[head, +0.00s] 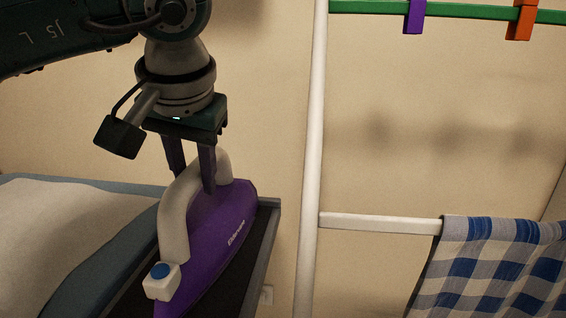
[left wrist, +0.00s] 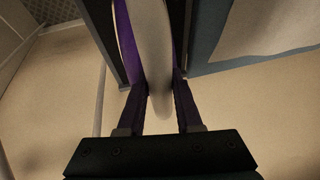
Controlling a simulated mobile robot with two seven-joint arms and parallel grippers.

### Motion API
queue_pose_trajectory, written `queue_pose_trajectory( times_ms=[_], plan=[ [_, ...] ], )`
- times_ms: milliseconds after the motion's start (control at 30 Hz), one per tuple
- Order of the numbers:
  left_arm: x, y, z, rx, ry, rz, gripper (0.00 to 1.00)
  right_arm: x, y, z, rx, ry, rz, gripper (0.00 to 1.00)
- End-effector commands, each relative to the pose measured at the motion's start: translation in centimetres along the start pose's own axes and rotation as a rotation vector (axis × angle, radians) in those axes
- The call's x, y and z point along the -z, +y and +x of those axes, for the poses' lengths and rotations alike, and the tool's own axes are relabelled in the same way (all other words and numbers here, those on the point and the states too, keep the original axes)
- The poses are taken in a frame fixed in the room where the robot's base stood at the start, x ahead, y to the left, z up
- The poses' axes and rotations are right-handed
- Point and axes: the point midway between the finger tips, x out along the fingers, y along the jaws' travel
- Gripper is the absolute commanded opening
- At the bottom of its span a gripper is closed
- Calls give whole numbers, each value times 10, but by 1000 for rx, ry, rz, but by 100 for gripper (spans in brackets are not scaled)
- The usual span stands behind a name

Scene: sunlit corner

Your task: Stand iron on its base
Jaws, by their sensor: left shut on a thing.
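The iron (head: 223,246) is purple with a white handle and a blue button on a white knob. In the head view it is at the lower middle, over the dark iron rest (head: 262,232) at the end of the ironing board. My left gripper (head: 193,185) points down from above and is shut on the iron's white handle. In the left wrist view the handle (left wrist: 152,60) runs between the two fingers of the left gripper (left wrist: 160,100). I cannot tell whether the iron touches the rest. My right gripper is not in view.
The ironing board (head: 120,200) with a pale cloth (head: 60,225) lies at the left. A white drying rack (head: 311,160) stands at the right, with a blue checked cloth (head: 490,265) and purple (head: 414,16) and orange (head: 521,20) pegs. A plain wall is behind.

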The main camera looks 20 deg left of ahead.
Motion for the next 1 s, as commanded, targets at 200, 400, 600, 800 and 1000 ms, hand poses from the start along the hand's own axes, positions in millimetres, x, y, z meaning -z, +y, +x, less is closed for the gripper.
queue_pose_trajectory(
  times_ms=[200,400,600,800,1000],
  plan=[
    [3,0,-3,-2,7,-3,0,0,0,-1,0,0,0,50],
    [0,0,0,-1,0,0,45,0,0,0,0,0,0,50],
    [0,0,0,-1,0,0,64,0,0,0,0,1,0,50],
    [0,0,0,-1,0,0,64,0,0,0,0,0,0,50],
    [2,0,-20,-3,4,0,64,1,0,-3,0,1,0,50]
  ],
)
